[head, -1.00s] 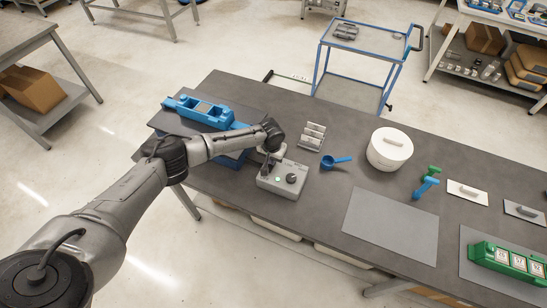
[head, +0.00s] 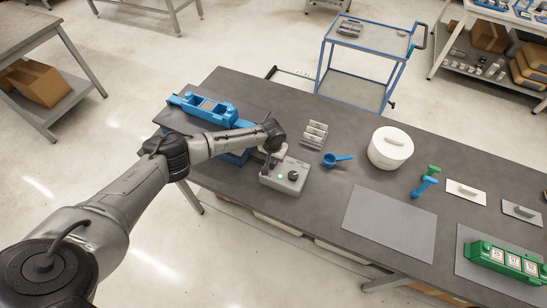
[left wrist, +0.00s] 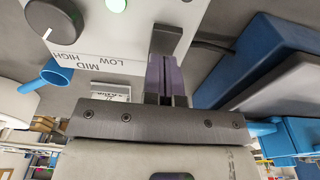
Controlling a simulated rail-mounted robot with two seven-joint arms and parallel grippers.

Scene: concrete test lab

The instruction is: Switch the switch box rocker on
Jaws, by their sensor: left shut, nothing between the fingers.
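The grey switch box (head: 285,178) stands on the dark table, with a black knob and a small lit green lamp on top. The left wrist view shows the box (left wrist: 95,38) close up, with the knob, its LOW, MID and HIGH marks, and the green lamp (left wrist: 116,5). A dark rocker part (left wrist: 168,38) is at the fingertips. My left gripper (head: 267,167) is shut and empty over the box's left side; its closed fingers (left wrist: 166,65) appear at or touching the rocker. The fingers hide part of it, so its tilt is unclear. My right gripper is not in view.
A blue fixture (head: 208,108) lies left behind the box. A grey slotted block (head: 314,134), a blue scoop (head: 336,160) and a white lidded pot (head: 389,148) are to the right. A flat grey mat (head: 390,222) lies at the front; the table around it is mostly clear.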

